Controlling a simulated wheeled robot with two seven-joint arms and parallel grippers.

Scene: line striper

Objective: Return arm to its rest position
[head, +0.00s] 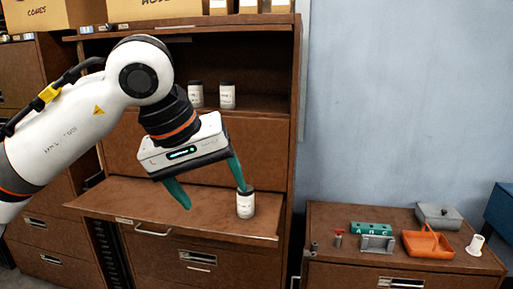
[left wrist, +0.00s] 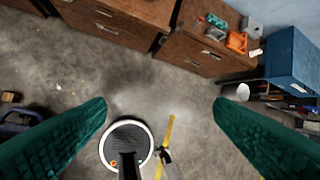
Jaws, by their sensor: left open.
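My left arm comes in from the left in the head view. My left gripper (head: 213,196) has two teal fingers spread wide with nothing between them. In the left wrist view the same gripper (left wrist: 162,105) is open over bare floor. In the head view the right-hand fingertip overlaps the top of a white jar with a dark lid (head: 245,205). The jar stands upright on the fold-down shelf (head: 150,207) of the brown cabinet. It does not show in the left wrist view, so the fingers are apart from it. My right gripper is not in view.
Two similar jars (head: 227,95) stand on the cabinet's upper shelf. A low cabinet at right holds an orange basket (head: 428,243), a teal block (head: 370,228), a grey box (head: 438,216) and a white cone-like piece (head: 475,245).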

